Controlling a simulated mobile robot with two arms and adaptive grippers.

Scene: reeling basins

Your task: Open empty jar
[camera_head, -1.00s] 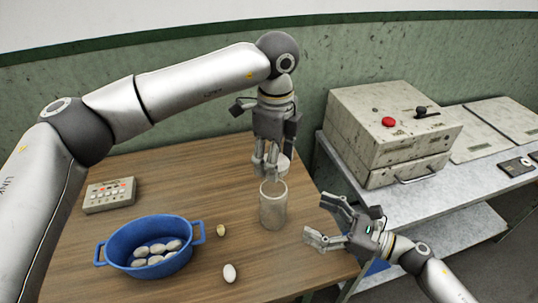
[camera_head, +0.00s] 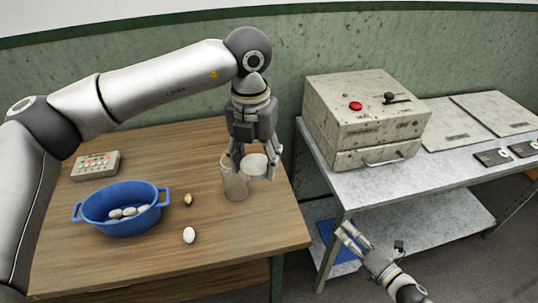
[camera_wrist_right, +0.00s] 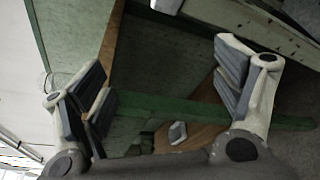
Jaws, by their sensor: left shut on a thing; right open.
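The jar (camera_head: 235,183) is a grey, translucent-looking cylinder standing upright on the wooden table, its top open. My left gripper (camera_head: 256,171) is shut on the round pale lid (camera_head: 255,165). It holds the lid just right of the jar's mouth, off the jar. One finger overlaps the jar in the head view, and I cannot tell whether it touches. My right gripper (camera_head: 349,240) is open and empty, low in front of the grey bench and away from the jar. Its spread fingers also show in the right wrist view (camera_wrist_right: 160,82).
A blue basin (camera_head: 122,228) with several pale cocoons stands at the left. A brown cocoon (camera_head: 188,199) and a white one (camera_head: 189,235) lie between basin and jar. A control box (camera_head: 96,165) sits behind. A machine with a red button (camera_head: 365,125) stands on the grey bench (camera_head: 365,184).

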